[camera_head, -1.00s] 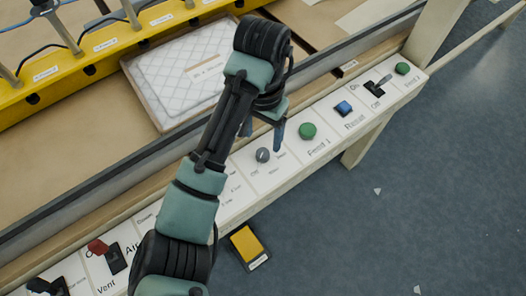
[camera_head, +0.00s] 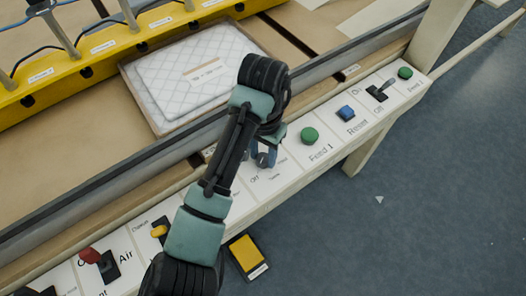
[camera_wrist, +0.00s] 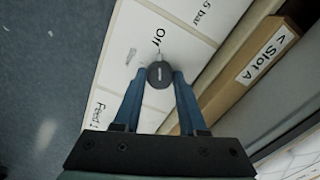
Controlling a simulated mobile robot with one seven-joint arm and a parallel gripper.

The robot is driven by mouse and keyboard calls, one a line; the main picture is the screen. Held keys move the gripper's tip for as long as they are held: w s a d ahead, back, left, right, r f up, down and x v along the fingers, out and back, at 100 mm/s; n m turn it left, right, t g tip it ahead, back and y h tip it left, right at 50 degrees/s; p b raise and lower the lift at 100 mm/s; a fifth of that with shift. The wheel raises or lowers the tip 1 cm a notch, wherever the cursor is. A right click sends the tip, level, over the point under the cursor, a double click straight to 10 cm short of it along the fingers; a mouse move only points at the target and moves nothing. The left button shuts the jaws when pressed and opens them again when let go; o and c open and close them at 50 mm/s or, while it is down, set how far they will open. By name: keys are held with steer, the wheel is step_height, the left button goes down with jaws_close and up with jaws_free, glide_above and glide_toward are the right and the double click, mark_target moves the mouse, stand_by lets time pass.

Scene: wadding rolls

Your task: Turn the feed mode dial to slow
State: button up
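The feed mode dial (camera_wrist: 159,73) is a small dark round knob with a pale pointer mark, on the white panel. In the wrist view its mark lines up roughly toward the "Off" label. Other position labels around it are too blurred or hidden to read. My gripper (camera_wrist: 158,80) has its two blue fingers on either side of the dial, with slight gaps, so it looks open around it. In the head view my gripper (camera_head: 264,159) is down at the panel and mostly hides the dial.
On the panel are the green Feed 1 button (camera_head: 309,135), the blue Reset button (camera_head: 346,113), a black lever switch (camera_head: 378,93), a yellow-handled switch (camera_head: 159,231) and a red-handled switch (camera_head: 90,255). A boxed quilted pad (camera_head: 190,75) lies behind. A yellow box (camera_head: 247,252) lies below the panel.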

jaws_close()
steer(key=shift+r+n+p, duration=0.2)
steer(key=shift+n+p, duration=0.2)
steer(key=shift+p, duration=0.75)
steer(key=n+p, duration=0.1)
steer(key=p, duration=0.1)
steer(key=n+p, duration=0.1)
steer(key=shift+s+d+r+n+p, duration=0.1)
steer(key=shift+r+n+p, duration=0.05)
steer(key=shift+n+p, duration=0.25)
steer(key=n+p, duration=0.3)
steer(key=p, duration=0.1)
steer(key=shift+n, duration=0.3)
steer(key=shift+f+n+p, duration=0.15)
steer(key=shift+n+p, duration=0.7)
steer(key=shift+n, duration=0.3)
steer(key=shift+f+n+p, duration=0.15)
steer(key=shift+n+p, duration=0.65)
steer(key=shift+n, duration=0.35)
